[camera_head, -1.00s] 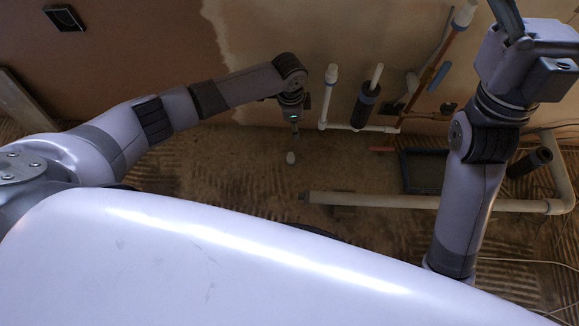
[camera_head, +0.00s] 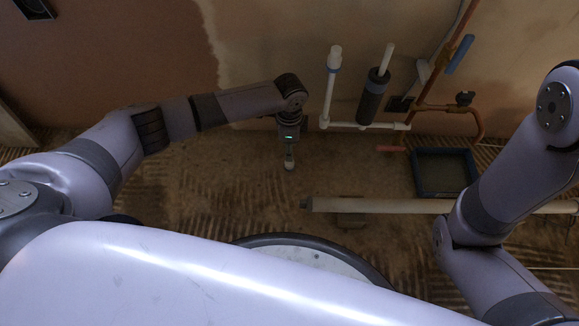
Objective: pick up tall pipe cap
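My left gripper (camera_head: 289,154) points down over the floor in the middle of the view. A small pale rounded thing (camera_head: 289,166) is right at its fingertips; whether the fingers hold it is too small to tell. A white cap (camera_head: 335,52) tops the upright white pipe (camera_head: 330,93) by the wall, to the right of my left gripper. The copper pipe (camera_head: 469,22) further right runs out of the top edge, so its upper end is hidden. I cannot tell which cap is the tall one. My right gripper is outside the frame.
A dark sleeved pipe (camera_head: 373,98) stands beside the white pipe. A long pale pipe (camera_head: 378,206) lies across the floor, with a blue-edged tray (camera_head: 417,181) behind it. Floor left of my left gripper is clear.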

